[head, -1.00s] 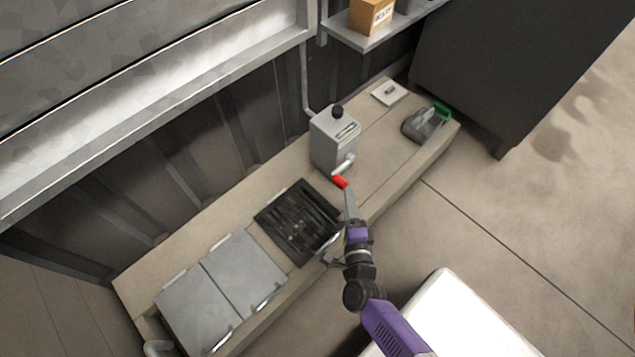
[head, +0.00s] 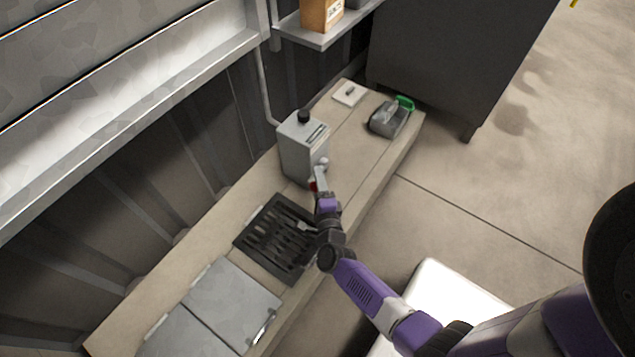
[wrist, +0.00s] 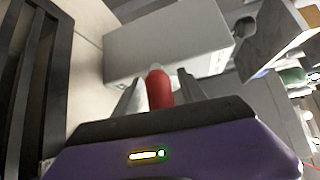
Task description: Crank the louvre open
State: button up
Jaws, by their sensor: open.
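A grey crank box (head: 303,150) with a black knob (head: 304,116) stands on the bench. A pale crank arm (head: 322,163) with a red handle (head: 313,186) is on its front lower side. The red handle (wrist: 158,88) shows in the wrist view between the two fingers of my gripper (wrist: 158,92). The fingers are apart, with the handle not visibly clamped. In the head view my gripper (head: 319,182) partly covers the handle. A black slatted panel (head: 244,240), apparently the louvre, lies on the bench in front of the box.
Grey lidded panels (head: 230,300) lie beyond the slatted panel at the lower left. A grey container with a green part (head: 390,117) and a small white plate (head: 348,93) are at the bench's far end. A shelf (head: 320,38) holds a cardboard box (head: 322,12).

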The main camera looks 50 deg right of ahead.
jog(key=shift+c, duration=0.2)
grip_shut()
jog(key=shift+f, duration=0.15)
dwell(1.2)
